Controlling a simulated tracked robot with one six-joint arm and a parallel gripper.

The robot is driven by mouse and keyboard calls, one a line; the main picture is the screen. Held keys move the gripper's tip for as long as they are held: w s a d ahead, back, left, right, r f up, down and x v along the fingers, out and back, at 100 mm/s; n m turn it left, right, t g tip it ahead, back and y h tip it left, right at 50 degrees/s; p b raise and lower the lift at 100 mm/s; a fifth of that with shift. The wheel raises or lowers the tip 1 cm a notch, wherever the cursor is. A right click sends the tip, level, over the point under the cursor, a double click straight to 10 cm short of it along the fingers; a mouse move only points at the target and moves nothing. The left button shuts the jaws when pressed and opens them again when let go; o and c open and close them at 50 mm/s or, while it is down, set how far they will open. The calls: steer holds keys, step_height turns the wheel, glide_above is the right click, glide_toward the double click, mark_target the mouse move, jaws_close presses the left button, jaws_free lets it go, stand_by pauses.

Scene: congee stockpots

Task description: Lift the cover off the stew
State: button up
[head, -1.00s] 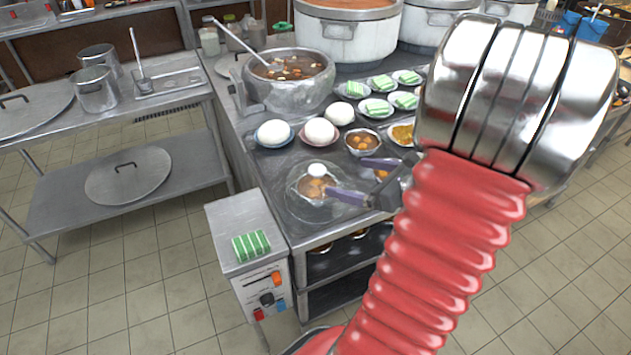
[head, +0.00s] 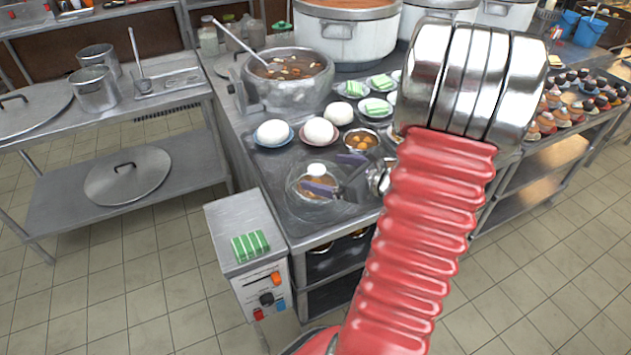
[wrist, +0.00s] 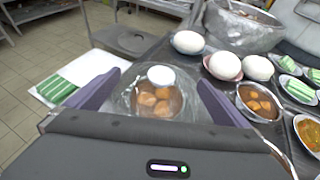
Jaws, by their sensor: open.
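The cover (head: 317,169) is a clear glass dome with a white knob, standing at the front corner of the grey counter. The stew, with brown lumps, shows through the glass, and the white knob of the cover also shows in the wrist view (wrist: 161,75). My gripper (head: 323,172) is open, with two purple fingers reaching in from the right at the cover. In the wrist view my gripper (wrist: 160,78) has one finger on each side of the cover, with the knob between the tips. I cannot tell whether the fingers touch the glass.
White buns on plates (head: 273,133) and a small bowl of stew (head: 361,141) stand close behind the cover. A large pot with a ladle (head: 290,88) is farther back. A control box (head: 247,235) with a green striped cloth adjoins the counter's front left.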

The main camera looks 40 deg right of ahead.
mark_target(319, 170)
steer(key=shift+x, duration=2.6)
steer(key=shift+d+f, duration=0.1)
steer(key=shift+d, duration=0.05)
steer(key=shift+c, duration=0.5)
